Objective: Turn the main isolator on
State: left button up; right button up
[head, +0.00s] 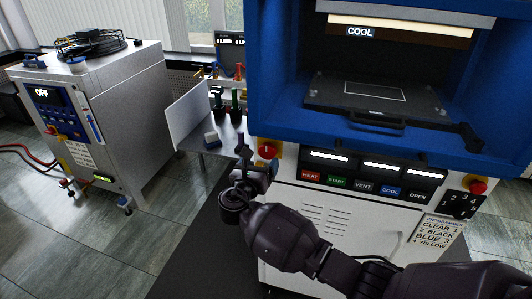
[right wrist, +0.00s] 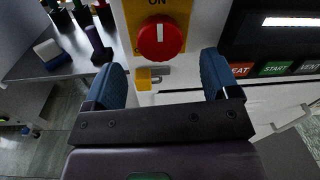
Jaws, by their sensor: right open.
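The main isolator is a red rotary knob (head: 267,151) on a yellow plate, on the white front of the blue press, left of its button panel. In the right wrist view the knob (right wrist: 161,40) has a white line that looks upright, and "ON" is printed above it. My right gripper (head: 248,165) is just in front of the knob, partly covering the plate's surroundings. In the right wrist view its two blue fingers (right wrist: 162,78) are open, one to each side below the knob, and not touching it. My left gripper is not in view.
A yellow block (right wrist: 146,78) sits just below the plate, between the fingers. The button panel (head: 365,175) is to the right, with a red stop button (head: 478,187) beyond. A side shelf (head: 222,141) with small items is left. A grey cabinet (head: 115,125) reads "OFF".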

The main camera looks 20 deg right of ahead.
aim_at(266, 153)
jog(key=shift+x, duration=2.65)
jog(key=c, duration=0.9)
